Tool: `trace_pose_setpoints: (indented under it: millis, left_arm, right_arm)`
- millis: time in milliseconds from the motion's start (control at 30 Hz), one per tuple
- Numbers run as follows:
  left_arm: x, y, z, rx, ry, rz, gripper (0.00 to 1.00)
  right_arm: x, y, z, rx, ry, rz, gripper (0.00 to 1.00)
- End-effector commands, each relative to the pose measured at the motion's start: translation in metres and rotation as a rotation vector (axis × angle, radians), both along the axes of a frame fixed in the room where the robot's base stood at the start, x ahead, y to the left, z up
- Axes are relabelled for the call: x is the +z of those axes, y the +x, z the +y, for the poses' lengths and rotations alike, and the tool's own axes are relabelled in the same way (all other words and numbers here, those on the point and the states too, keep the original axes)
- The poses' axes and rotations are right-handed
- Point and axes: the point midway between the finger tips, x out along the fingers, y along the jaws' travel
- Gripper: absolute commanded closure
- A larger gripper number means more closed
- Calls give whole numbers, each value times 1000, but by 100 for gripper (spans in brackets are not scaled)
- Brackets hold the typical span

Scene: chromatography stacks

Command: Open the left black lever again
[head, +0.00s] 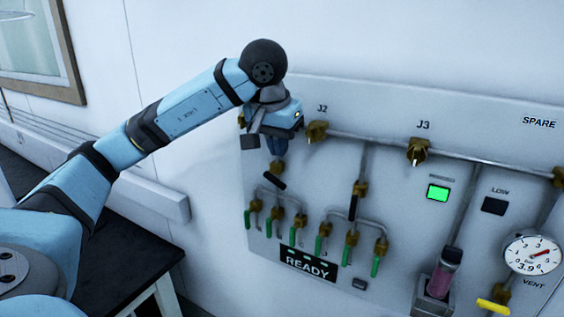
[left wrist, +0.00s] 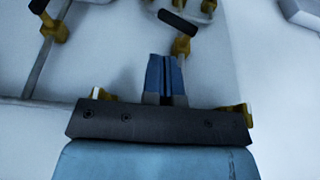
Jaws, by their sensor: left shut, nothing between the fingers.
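The left black lever (head: 274,180) is on a brass valve below J1's place at the left of the wall panel, slanting down to the right. In the left wrist view this lever (left wrist: 177,22) lies just beyond my fingertips, with its brass valve (left wrist: 181,46) beside them. My left gripper (head: 278,158) points down, just above the lever, and hides part of the pipe behind it. In the left wrist view its blue fingers (left wrist: 166,72) are together with nothing between them. I cannot tell whether they touch the valve. My right gripper is not in view.
A second black lever (head: 353,207) stands nearly upright to the right. Several green-handled valves (head: 318,245) hang below, above a READY sign (head: 308,263). A gauge (head: 533,254) and yellow handle (head: 493,306) are at right. A dark table (head: 125,265) stands at lower left.

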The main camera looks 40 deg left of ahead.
Motion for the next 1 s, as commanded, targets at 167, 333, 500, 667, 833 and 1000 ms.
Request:
trace_pose_setpoints:
  millis: [167,333,500,667,833,1000]
  left_arm:
    - [45,-11,-3,0,0,-5,100]
    - [68,-18,-4,0,1,-3,100]
    - [77,-22,-5,0,0,-1,100]
    - [78,-22,-5,1,-1,1,100]
    - [77,-22,-5,1,-1,1,100]
    - [78,-20,-8,2,5,4,100]
  right_arm:
    - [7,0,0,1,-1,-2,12]
    - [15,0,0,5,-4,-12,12]
    - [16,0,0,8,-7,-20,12]
    - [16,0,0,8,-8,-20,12]
    - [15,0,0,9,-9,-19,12]
    - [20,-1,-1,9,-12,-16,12]
